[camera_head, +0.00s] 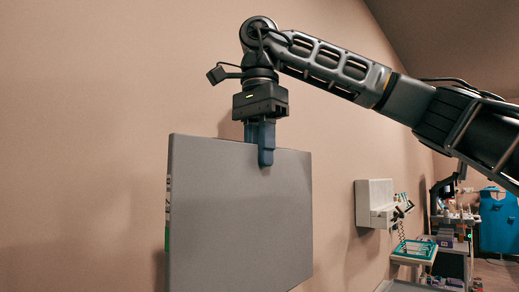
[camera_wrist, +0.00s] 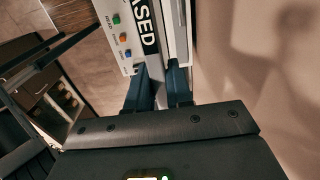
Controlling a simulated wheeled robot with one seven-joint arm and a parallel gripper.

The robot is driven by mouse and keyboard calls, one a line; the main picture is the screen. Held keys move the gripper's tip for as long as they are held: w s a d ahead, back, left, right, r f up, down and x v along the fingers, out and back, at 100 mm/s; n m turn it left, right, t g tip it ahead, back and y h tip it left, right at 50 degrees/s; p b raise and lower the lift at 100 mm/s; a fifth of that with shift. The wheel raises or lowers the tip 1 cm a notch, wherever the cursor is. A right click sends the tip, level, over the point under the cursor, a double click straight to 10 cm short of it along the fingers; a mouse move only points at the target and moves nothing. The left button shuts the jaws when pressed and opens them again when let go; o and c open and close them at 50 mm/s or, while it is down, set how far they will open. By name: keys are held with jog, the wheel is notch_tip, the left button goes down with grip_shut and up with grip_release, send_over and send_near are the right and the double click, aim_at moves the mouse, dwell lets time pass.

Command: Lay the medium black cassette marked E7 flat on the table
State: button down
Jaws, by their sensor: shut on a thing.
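My gripper (camera_head: 262,150) is shut on the top edge of a large flat cassette (camera_head: 240,215). The cassette hangs upright below the fingers, its broad grey face towards the head camera. Its narrow left edge carries white and green markings, too small to read, so I cannot confirm E7. Its lower edge runs out of the picture.
A white wall unit (camera_head: 374,203) is right of the cassette. Further right are a teal-rimmed tray (camera_head: 414,250), cluttered equipment and a blue apron (camera_head: 498,222). The wrist view shows a white panel (camera_wrist: 122,53) with coloured buttons and "ASED" lettering, and a dark frame at left. A bare wall stands behind.

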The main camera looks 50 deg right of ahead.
jog(key=shift+r+p, duration=2.45)
jog(key=shift+r, duration=0.2)
